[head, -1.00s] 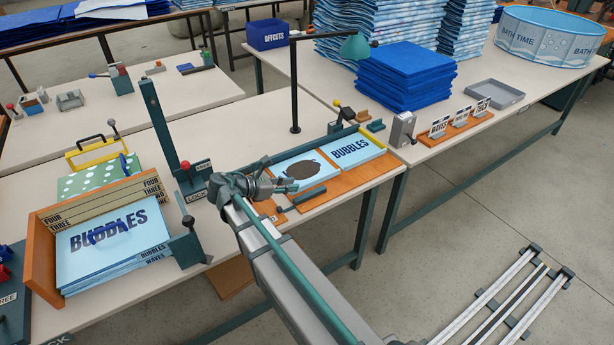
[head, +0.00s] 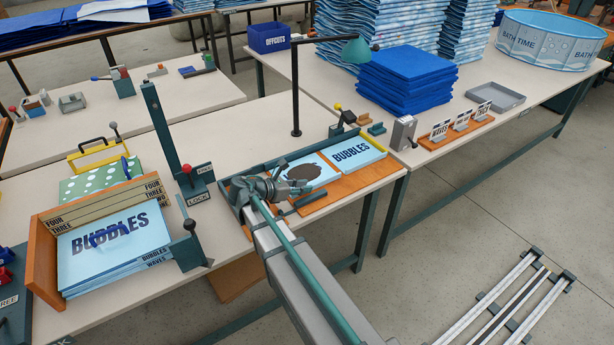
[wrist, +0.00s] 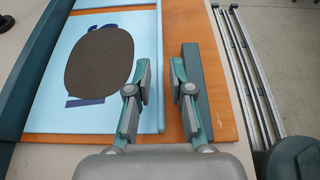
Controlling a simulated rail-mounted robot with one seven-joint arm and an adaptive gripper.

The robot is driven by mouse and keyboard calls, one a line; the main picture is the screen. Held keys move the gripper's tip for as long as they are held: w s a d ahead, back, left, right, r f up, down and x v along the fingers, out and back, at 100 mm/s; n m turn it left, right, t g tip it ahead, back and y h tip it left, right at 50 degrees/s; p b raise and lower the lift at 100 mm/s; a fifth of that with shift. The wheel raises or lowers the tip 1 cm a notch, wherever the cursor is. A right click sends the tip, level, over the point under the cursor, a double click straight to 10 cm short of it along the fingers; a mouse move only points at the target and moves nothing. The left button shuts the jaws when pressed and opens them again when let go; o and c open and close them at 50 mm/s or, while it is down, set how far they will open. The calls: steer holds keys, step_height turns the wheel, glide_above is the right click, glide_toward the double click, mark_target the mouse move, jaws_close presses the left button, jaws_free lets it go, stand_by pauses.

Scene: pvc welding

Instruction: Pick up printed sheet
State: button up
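Printed sheets lettered "BUBBLES" lie in a stack (head: 125,255) in the wooden tray at the left of the head view. On the orange board (head: 325,192) lie a light blue sheet (head: 322,166) with a dark brown oval over its print and, to its right, a "BUBBLES" sheet (head: 358,153). In the wrist view, the oval-covered sheet (wrist: 65,100) fills the left. My gripper (wrist: 160,95) is open and empty, fingers apart over the sheet's right edge and the board, right finger beside a dark teal bar (wrist: 196,90). In the head view my gripper (head: 300,188) is beside the sheet's front edge.
A lamp (head: 296,90) stands behind the board. A lever post (head: 170,135) stands between tray and board, with another lever (head: 190,240) at the tray's right corner. Blue stacks (head: 405,80) and a grey tray (head: 495,97) are on the right table.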

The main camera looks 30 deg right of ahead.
steer(key=shift+x, duration=1.2)
jaws_close()
steer(key=shift+r, duration=0.15)
